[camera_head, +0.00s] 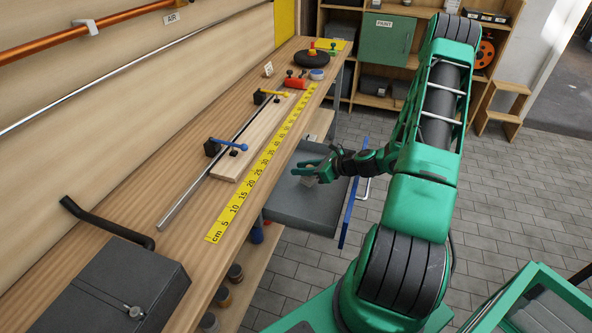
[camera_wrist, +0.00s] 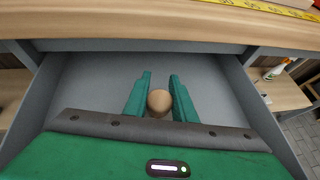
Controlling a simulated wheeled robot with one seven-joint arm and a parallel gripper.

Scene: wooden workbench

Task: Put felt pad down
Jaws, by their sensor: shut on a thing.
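The felt pad (camera_wrist: 159,101) is a small round tan piece between the fingers of my gripper (camera_wrist: 160,80) in the wrist view. The fingers are shut on it from both sides. In the head view my gripper (camera_head: 304,168) is over the open grey drawer (camera_head: 292,207), which sticks out from the bench. The wrist view shows the drawer floor (camera_wrist: 95,80) beyond the pad and grey walls on both sides. I cannot tell whether the pad touches the drawer floor.
The workbench (camera_head: 135,205) holds a yellow ruler (camera_head: 262,163), a board with clamps (camera_head: 250,140), a metal rod and a dark box (camera_head: 115,290). The drawer's blue front (camera_head: 348,212) stands out over the floor. The bench edge (camera_wrist: 150,47) passes just above the drawer.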

